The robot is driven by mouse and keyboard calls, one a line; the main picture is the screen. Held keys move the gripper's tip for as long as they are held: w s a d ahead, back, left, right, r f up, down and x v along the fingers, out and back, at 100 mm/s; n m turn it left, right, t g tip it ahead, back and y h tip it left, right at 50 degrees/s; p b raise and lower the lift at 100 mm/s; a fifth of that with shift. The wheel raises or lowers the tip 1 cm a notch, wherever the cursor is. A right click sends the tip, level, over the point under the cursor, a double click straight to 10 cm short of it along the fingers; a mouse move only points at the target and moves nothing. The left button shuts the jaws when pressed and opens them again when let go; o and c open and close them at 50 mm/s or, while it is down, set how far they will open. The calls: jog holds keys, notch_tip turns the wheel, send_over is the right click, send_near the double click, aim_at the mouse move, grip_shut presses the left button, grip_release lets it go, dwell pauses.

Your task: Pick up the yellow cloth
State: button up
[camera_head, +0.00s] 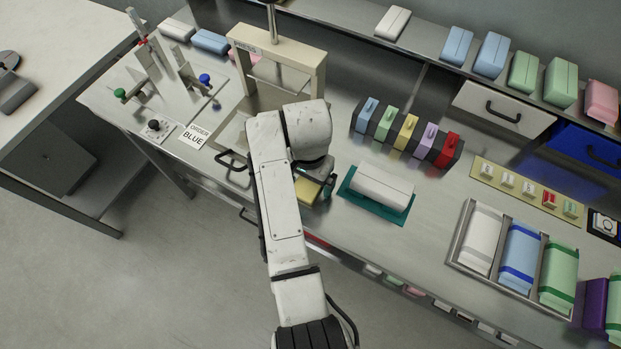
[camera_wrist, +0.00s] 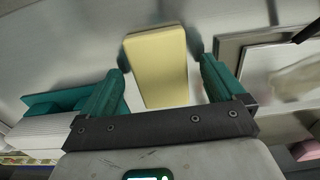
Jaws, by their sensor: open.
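The yellow cloth (camera_head: 306,191) lies on the steel counter, partly hidden behind my arm in the head view. In the wrist view the yellow cloth (camera_wrist: 158,66) is a pale yellow block shape between and beyond my fingers. My gripper (camera_wrist: 162,58) has teal fingers spread apart, one on each side of the cloth. I cannot tell whether the fingers touch it. In the head view my gripper (camera_head: 318,186) is at the cloth, mostly hidden by the arm.
A white bundle on a teal mat (camera_head: 348,191) lies right of my gripper. A row of coloured blocks (camera_head: 405,133) and a tray (camera_head: 462,262) of wrapped bundles stand farther right.

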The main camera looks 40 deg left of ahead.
jog(key=shift+f, duration=0.3)
jog(key=shift+c, duration=0.4)
jog(key=c, duration=1)
